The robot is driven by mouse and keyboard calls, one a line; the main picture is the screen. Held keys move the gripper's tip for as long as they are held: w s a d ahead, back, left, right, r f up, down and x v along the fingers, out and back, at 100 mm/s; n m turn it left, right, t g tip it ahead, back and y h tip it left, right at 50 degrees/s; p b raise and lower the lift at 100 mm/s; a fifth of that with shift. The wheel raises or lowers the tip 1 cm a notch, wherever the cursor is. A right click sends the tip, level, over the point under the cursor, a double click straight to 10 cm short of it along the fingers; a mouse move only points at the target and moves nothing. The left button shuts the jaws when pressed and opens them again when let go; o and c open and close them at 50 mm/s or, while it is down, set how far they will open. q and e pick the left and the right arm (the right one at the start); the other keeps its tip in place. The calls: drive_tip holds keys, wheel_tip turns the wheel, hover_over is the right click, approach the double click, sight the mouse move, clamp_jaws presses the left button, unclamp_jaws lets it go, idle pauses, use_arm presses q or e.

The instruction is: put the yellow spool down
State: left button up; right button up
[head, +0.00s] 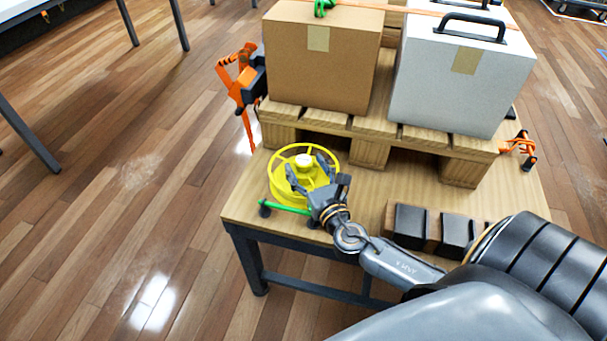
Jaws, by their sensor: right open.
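The yellow spool (281,186) is a round, spoked reel with a pale hub. It rests flat on the wooden table near its left front corner. My right gripper (312,168) is over the spool with its fingers apart, one on each side of the hub. The fingers hide part of the spool's right side. I cannot tell whether they touch it. My left gripper does not show.
A green-handled tool (288,208) lies at the front edge by the spool. Behind stands a pallet (368,150) with a brown box (320,65) and a white box (450,80). Black blocks (410,222) sit at the right front. An orange ratchet (240,75) hangs at the left.

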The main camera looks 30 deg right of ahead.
sight(306, 175)
drive_tip(key=shift+w+d, duration=0.1)
drive_tip(key=shift+w, duration=0.25)
clamp_jaws()
drive_tip(key=shift+r, duration=0.1)
drive_tip(key=shift+r, duration=0.1)
drive_tip(key=shift+r+p, duration=0.7)
drive_tip(key=shift+r, duration=0.2)
drive_tip(key=r, duration=0.1)
drive_tip(key=r+p, duration=0.1)
drive_tip(key=s+r+p, duration=0.1)
drive_tip(key=shift+s+a, duration=0.1)
drive_tip(key=shift+a, duration=0.3)
use_arm(q)
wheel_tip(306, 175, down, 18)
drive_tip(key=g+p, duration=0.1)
drive_tip(key=p, duration=0.2)
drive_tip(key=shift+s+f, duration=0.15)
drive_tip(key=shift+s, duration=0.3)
use_arm(e)
drive_tip(key=s+a+r, duration=0.6)
drive_tip(key=s+r, duration=0.2)
drive_tip(key=s, duration=0.2)
drive_tip(key=shift+s+a, duration=0.25)
drive_tip(key=shift+a, duration=0.15)
